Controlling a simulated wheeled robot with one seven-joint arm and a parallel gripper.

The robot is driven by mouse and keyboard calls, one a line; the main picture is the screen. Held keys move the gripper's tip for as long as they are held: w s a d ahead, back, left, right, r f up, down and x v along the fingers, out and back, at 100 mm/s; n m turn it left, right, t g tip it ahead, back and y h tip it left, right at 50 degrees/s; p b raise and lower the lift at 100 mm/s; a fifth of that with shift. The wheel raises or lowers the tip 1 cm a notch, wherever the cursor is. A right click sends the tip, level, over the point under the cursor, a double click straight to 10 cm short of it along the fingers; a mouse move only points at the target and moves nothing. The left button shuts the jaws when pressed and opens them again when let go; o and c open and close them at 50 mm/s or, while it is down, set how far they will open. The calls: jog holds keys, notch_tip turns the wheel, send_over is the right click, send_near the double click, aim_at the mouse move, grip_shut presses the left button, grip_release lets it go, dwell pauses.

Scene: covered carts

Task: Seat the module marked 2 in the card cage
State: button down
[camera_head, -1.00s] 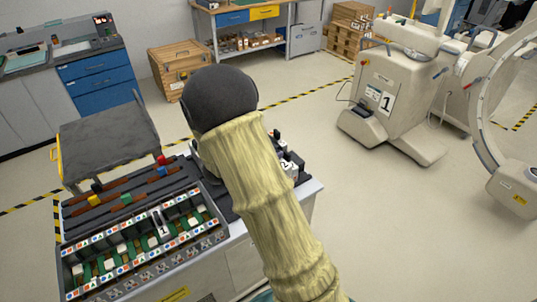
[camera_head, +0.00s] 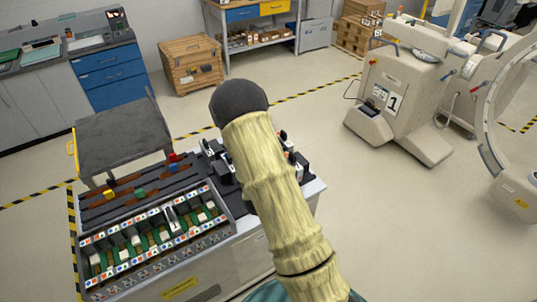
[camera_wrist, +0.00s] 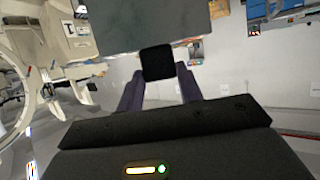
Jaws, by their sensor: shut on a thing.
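The card cage (camera_head: 222,222) is a long open rack on the cart at lower left in the head view. It has green boards, white blocks and coloured marks along its rails, and one upright module (camera_head: 172,219) stands near its middle. My gripper (camera_wrist: 158,78) shows in the wrist view, its dark fingers shut on a black square grip (camera_wrist: 157,62). A large grey panel (camera_wrist: 140,25) lies just beyond the grip; I cannot tell whether it belongs to the held thing. No number is readable on it. My arm hides the gripper in the head view.
Black-and-white parts (camera_head: 291,155) stand on the cart right of my arm. Dark rails with coloured blocks (camera_head: 139,192) lie behind the cage. A grey-topped trolley (camera_head: 122,135) stands behind the cart. A machine marked 1 (camera_head: 400,95) is at right, with open floor between.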

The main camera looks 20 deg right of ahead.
jog(key=s+a+f+n+t+y+p, duration=0.1)
jog(key=s+a+f+n+y+p, duration=0.1)
jog(key=s+a+f+n+y, duration=0.2)
jog(key=shift+a+f+y, duration=0.25)
jog(key=shift+a+y, duration=0.15)
jog(key=shift+a, duration=0.75)
